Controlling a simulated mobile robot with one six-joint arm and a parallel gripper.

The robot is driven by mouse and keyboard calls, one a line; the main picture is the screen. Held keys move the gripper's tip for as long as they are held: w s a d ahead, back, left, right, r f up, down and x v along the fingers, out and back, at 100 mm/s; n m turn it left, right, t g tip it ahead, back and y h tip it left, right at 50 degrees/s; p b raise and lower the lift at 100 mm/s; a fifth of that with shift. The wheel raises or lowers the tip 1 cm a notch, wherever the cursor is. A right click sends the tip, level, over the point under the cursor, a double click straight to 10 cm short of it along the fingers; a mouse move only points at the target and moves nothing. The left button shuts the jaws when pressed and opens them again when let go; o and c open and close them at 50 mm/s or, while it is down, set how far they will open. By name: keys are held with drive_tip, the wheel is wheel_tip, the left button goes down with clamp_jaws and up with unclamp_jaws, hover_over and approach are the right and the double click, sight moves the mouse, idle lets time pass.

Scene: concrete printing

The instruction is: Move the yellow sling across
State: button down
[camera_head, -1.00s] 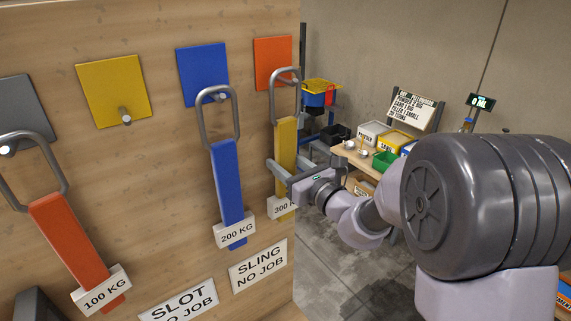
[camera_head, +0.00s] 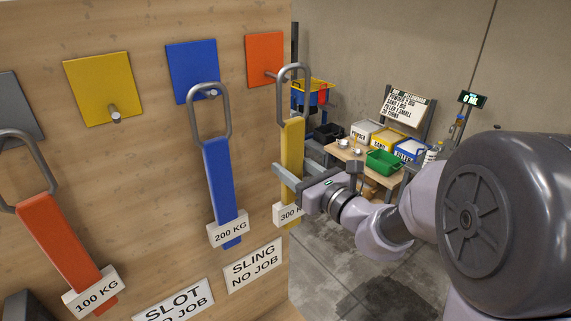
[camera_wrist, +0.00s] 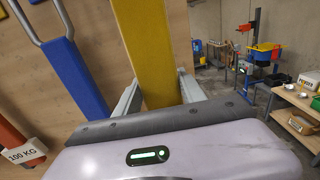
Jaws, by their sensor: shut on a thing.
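The yellow sling (camera_head: 292,146), with a grey metal loop on top and a 300 KG tag, hangs upright at the board's right edge. My gripper (camera_head: 287,178) is shut on its strap above the tag. In the wrist view the yellow strap (camera_wrist: 150,50) stands between my two fingers. The loop is in front of the orange square (camera_head: 263,58) and its peg; I cannot tell whether the peg is still through it. The yellow square (camera_head: 102,86) has a bare peg.
The blue sling (camera_head: 220,180), tagged 200 KG, hangs under the blue square (camera_head: 191,70), close left of my gripper. The red sling (camera_head: 62,245), tagged 100 KG, hangs farther left. A workbench (camera_head: 352,163) with bins stands behind on the right. Floor right of the board is open.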

drive_tip(key=b+v, duration=0.1)
drive_tip(key=v, duration=0.8)
drive_tip(key=shift+b, duration=0.3)
drive_tip(key=shift+w+r, duration=0.1)
idle(0.9)
